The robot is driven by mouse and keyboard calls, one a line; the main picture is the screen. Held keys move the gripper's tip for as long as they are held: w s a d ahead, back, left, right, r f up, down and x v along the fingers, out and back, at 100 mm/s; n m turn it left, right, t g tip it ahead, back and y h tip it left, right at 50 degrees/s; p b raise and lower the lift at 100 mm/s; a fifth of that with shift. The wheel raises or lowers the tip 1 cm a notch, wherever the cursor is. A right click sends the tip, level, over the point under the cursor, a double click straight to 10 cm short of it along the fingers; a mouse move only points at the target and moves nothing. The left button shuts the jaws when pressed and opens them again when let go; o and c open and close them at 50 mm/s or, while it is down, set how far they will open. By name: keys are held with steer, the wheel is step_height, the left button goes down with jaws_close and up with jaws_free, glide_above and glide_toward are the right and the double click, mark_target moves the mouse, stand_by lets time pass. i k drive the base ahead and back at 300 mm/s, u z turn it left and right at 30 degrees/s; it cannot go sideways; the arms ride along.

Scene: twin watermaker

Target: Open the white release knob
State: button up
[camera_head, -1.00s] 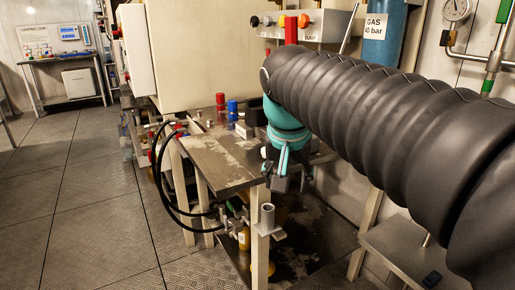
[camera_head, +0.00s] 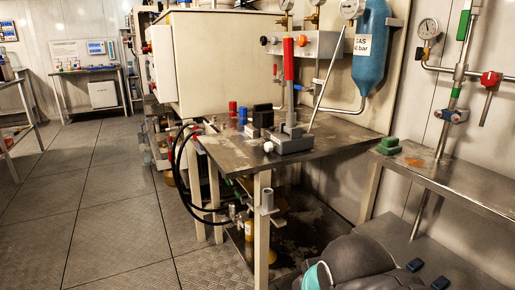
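A small white knob (camera_head: 268,147) shows at the left front end of a grey hand pump (camera_head: 291,138). I take it to be the release knob; it is too small to tell whether it is open or closed. The pump stands on the metal workbench, and its red lever handle (camera_head: 289,60) points upright. My arm, in a black sleeve with a teal joint, is low at the bottom right, well below and apart from the pump. My gripper is out of the picture.
The metal workbench (camera_head: 340,140) also holds a black block and small red and blue parts. A blue gas cylinder (camera_head: 369,60) hangs on the wall behind. A steel side bench (camera_head: 460,185) with green blocks stands at right. Floor at left is clear.

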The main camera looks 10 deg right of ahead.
mark_target(268, 146)
steer(key=u, duration=1.45)
steer(key=i, duration=0.9)
steer(key=z, duration=1.85)
